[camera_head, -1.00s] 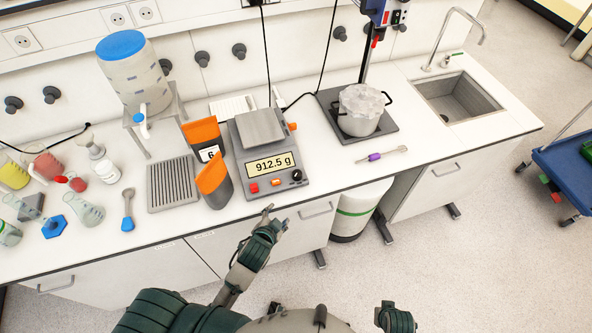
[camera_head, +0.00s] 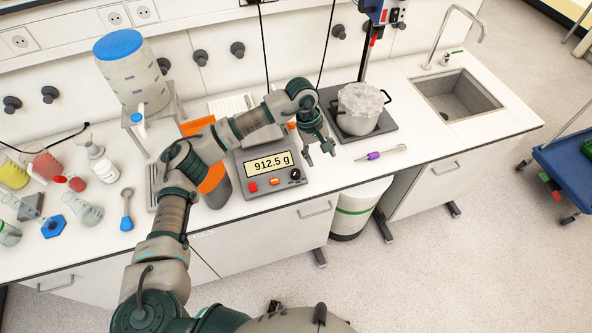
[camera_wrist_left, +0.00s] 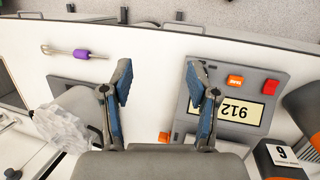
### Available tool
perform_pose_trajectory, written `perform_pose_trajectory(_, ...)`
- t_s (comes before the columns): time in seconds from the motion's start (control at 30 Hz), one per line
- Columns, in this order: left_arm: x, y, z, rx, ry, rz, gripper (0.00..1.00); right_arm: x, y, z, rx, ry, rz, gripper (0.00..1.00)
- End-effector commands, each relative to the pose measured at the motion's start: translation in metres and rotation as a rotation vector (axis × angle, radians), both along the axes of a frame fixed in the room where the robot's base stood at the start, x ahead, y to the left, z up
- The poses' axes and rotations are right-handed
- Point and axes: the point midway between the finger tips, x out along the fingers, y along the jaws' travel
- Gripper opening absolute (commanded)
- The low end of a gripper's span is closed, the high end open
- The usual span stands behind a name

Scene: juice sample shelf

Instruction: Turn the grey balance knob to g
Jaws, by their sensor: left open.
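The grey balance (camera_head: 262,194) stands on the bench and its display reads 912.5 g. Its dark knob (camera_head: 295,174) is at the front panel's right end, beside the orange button (camera_head: 275,181) and the red button (camera_head: 253,187). My left gripper (camera_head: 321,158) is open and empty, above the bench just right of the balance and apart from the knob. In the left wrist view the balance (camera_wrist_left: 281,73) appears upside down, on the right. My right gripper is not visible.
My left arm passes over the orange-topped containers (camera_head: 213,180). A pot (camera_head: 360,108) stands on a dark plate right of the gripper. A purple-handled tool (camera_head: 375,156) lies in front of it. Glassware (camera_head: 88,208) stands at the left. Bench between tool and balance is clear.

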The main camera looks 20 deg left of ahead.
Motion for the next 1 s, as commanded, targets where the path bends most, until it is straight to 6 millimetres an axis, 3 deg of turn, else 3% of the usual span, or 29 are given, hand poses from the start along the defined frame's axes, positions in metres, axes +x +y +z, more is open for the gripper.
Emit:
perform_pose_trajectory(0.03,0.009,0.028,0.012,0.105,-0.024,-0.009,0.6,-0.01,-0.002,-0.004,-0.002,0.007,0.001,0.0)
perform_pose_trajectory(0.13,0.016,0.064,0.027,0.243,-0.034,-0.019,0.6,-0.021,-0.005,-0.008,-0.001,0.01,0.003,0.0)
perform_pose_trajectory(0.2,0.018,0.076,0.031,0.285,-0.034,-0.02,0.6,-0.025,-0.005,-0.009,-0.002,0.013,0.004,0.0)
perform_pose_trajectory(0.33,0.018,0.079,0.021,0.3,-0.029,-0.024,0.6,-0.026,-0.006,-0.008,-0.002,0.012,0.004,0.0)
perform_pose_trajectory(1.0,0.017,0.077,-0.122,0.292,-0.029,-0.024,0.6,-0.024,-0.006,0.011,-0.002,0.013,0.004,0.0)
